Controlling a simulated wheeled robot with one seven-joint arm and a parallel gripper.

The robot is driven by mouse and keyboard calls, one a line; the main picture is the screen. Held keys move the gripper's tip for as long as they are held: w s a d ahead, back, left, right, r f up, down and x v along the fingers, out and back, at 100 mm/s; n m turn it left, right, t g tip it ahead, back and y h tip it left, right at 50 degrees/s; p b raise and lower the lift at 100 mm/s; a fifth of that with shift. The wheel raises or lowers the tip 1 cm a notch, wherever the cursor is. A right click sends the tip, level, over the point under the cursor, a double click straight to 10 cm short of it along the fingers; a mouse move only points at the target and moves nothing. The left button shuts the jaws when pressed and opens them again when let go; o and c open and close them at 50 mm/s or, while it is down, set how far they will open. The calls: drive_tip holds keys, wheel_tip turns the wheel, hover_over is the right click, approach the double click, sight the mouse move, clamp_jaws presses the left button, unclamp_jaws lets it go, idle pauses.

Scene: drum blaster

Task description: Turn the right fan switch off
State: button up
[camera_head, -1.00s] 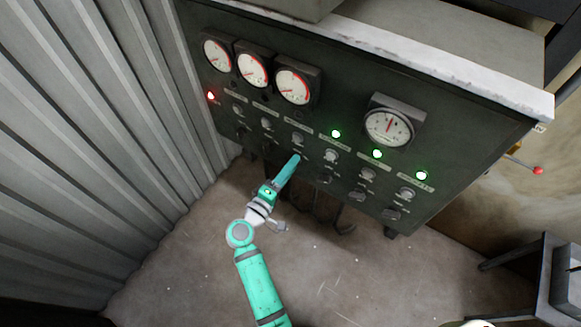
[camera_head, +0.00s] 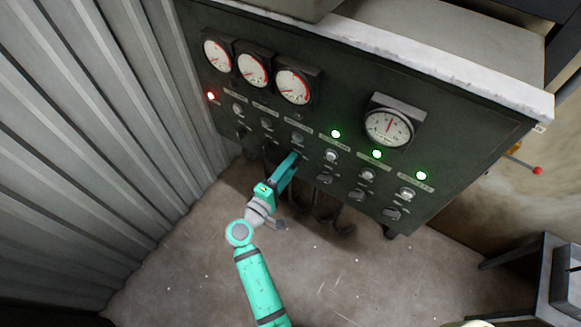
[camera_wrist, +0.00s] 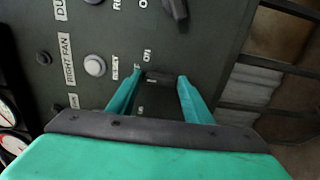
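The right fan switch (camera_wrist: 160,77) is a dark knob on the dark control panel, beside the "RIGHT FAN" label (camera_wrist: 67,58) and a round pale button (camera_wrist: 95,66) in the wrist view. "ON" and "OFF" markings are printed around the knob. My gripper (camera_wrist: 161,82) is open, with one teal finger on each side of the knob. Whether either finger touches it, I cannot tell. In the head view my gripper (camera_head: 293,157) is at the panel's lower middle, below the third gauge, and hides most of this switch.
Other knobs (camera_head: 325,179) sit to the right on the same panel (camera_head: 330,105), under green lamps (camera_head: 336,134). Another dark knob (camera_wrist: 176,10) is close by in the wrist view. A corrugated wall (camera_head: 90,130) stands at the left. Hooked dark pipes (camera_head: 345,229) hang beneath the panel.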

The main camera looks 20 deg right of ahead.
drive_tip(key=shift+o, duration=0.5)
drive_tip(key=v, duration=1)
drive_tip(key=shift+s+a, duration=0.25)
drive_tip(key=shift+s, duration=0.1)
